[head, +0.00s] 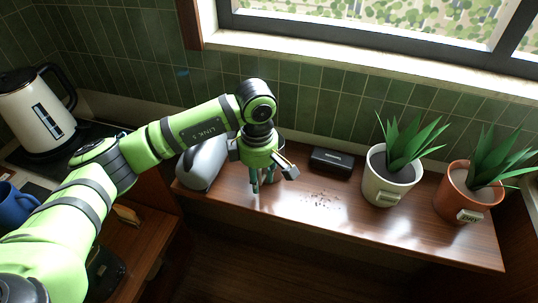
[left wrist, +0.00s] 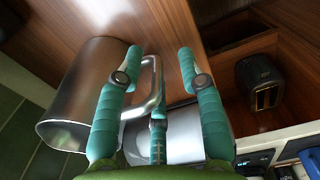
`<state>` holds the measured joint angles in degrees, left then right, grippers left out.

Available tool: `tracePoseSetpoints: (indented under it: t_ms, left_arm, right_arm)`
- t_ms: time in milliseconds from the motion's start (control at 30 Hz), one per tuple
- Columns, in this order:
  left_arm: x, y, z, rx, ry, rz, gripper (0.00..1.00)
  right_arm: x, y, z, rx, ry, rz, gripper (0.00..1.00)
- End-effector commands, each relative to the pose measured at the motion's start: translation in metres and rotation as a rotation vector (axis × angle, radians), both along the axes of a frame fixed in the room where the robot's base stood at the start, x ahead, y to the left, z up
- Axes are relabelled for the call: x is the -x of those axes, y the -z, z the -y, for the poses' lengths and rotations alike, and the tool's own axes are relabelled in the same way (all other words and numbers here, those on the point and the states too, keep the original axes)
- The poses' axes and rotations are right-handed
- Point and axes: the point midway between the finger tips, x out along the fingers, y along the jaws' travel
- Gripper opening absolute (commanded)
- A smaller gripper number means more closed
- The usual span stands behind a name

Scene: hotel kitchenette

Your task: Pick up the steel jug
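The steel jug (left wrist: 82,95) is a brushed metal cylinder with a loop handle (left wrist: 157,88) in the left wrist view. It stands on the wooden counter. In the head view it is mostly hidden behind my left gripper (head: 262,186), which points down at the counter. In the left wrist view the teal fingers of my left gripper (left wrist: 161,60) are spread apart and open. The handle shows between them, with the left finger overlapping the jug's side. I cannot tell whether any finger touches it. My right gripper is in neither view.
A rounded silver appliance (head: 203,163) stands just left of the gripper. A black box (head: 332,161) lies at the back. A cream plant pot (head: 388,184) and a terracotta pot (head: 463,200) stand right. Dark crumbs (head: 321,198) lie on otherwise clear counter. A kettle (head: 38,115) stands far left.

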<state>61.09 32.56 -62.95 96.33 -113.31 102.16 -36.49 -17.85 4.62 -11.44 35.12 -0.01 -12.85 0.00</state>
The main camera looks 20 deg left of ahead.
Motion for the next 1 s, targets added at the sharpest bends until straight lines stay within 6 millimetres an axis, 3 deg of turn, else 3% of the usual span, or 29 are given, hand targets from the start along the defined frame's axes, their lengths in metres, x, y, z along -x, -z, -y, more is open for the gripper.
tracePoseSetpoints:
  t_ms: [33, 200, 467, 500, 567, 1000]
  left_arm:
    - [0.003, 0.004, 0.000, -0.001, -0.001, -0.007, 0.38]
    - [0.001, 0.025, 0.000, 0.000, 0.000, -0.002, 0.38]
    - [0.001, 0.028, 0.000, 0.000, 0.000, 0.000, 0.38]
    - [0.001, 0.028, 0.000, 0.000, 0.000, 0.000, 0.22]
    - [0.001, 0.028, 0.000, 0.000, 0.000, 0.000, 0.00]
    - [0.000, 0.026, 0.001, 0.002, 0.000, 0.004, 0.00]
  right_arm:
    - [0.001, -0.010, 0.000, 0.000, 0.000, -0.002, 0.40]
    - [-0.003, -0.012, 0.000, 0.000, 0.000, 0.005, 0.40]
    - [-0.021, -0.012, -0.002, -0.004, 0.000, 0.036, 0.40]
    - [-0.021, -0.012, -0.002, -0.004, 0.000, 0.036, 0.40]
    - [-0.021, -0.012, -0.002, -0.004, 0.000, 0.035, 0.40]
    - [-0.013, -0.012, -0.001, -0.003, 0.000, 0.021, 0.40]
